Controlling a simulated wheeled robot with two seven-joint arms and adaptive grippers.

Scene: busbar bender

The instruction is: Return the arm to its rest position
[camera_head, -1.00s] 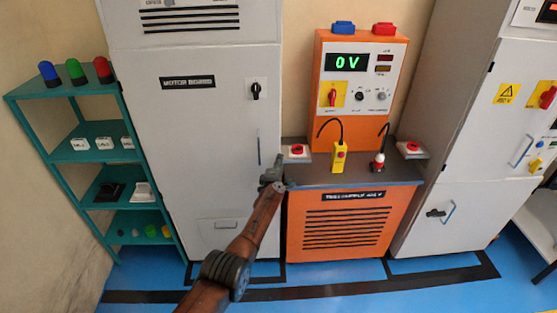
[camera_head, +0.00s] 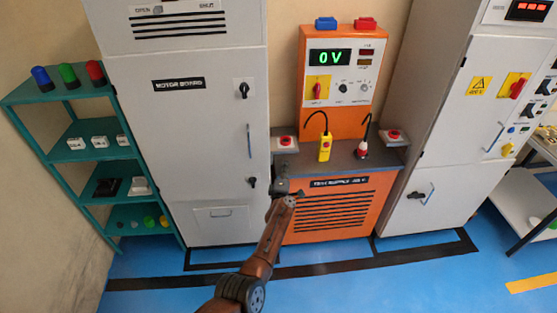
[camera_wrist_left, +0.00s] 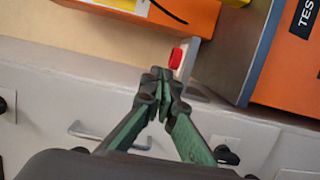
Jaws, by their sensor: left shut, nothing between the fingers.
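My left arm (camera_head: 265,250) reaches up from the bottom of the head view, and its gripper (camera_head: 283,187) is in front of the gap between the grey motor board cabinet (camera_head: 205,130) and the orange test supply (camera_head: 330,215). In the left wrist view the gripper (camera_wrist_left: 162,80) is shut, its fingertips together with nothing between them. Beyond the tips is a red button on a pale box (camera_wrist_left: 177,58). The gripper appears apart from the cabinet and the button box. My right gripper is in neither view.
A teal shelf (camera_head: 70,156) with lamps and small parts stands at the left. A second grey cabinet (camera_head: 440,130) stands at the right, with a white bench (camera_head: 515,195) beyond it. A yellow probe (camera_head: 325,147) stands on the supply's ledge. Blue floor in front is clear.

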